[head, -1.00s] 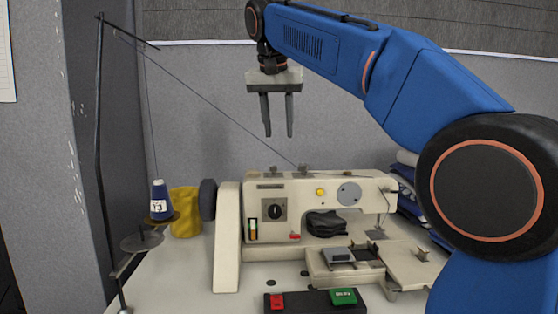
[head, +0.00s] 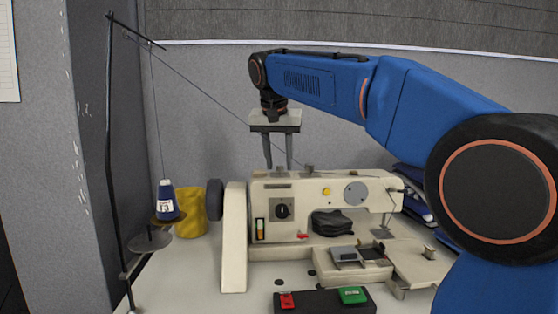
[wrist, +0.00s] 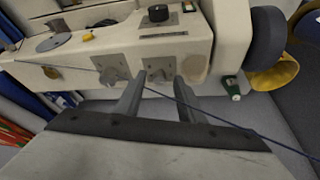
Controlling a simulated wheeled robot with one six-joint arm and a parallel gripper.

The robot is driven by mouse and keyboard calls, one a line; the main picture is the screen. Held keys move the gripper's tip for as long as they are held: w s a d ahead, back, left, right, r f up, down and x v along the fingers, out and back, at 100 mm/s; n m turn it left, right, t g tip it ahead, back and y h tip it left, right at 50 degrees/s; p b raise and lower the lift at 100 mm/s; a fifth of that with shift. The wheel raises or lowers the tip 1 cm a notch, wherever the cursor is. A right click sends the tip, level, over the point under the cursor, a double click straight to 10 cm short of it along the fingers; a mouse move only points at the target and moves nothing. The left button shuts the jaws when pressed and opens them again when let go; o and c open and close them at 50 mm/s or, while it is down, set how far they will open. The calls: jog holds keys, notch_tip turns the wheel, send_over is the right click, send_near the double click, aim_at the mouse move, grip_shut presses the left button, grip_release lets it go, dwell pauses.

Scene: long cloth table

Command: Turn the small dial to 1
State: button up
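The small dial (head: 282,209) is a black knob on a square grey plate, on the front of the cream sewing machine (head: 234,240). It also shows at the top of the wrist view (wrist: 158,13). Its numbers are too small to read. My gripper (head: 278,160) points down, open and empty, its fingers just above or behind the machine's top edge in the head view. In the wrist view its two fingers (wrist: 160,88) are apart, near a metal fitting on the machine's top. The gripper appears apart from the dial.
A thread runs from the stand (head: 110,150) to the machine's top, passing close to my fingers. A blue thread cone (head: 167,201), a yellow spool (head: 192,208) and the dark handwheel (head: 214,199) are left. A switch box with red and green buttons (head: 325,302) is in front.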

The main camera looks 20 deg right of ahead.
jog(key=shift+c, duration=0.5)
grip_shut()
jog(key=shift+d+n, duration=0.1)
jog(key=shift+n, duration=0.3)
jog(key=n, duration=0.2)
jog(key=n+y, duration=0.2)
jog(key=n, duration=0.1)
jog(key=shift+d+n, duration=0.3)
jog(key=n+y, duration=0.1)
jog(key=n, duration=0.1)
jog(key=n+y, duration=0.1)
jog(key=n, duration=0.2)
jog(key=shift+d+g, duration=0.2)
jog(key=shift+g, duration=0.1)
jog(key=shift+n+y, duration=0.3)
jog(key=shift+n, duration=0.1)
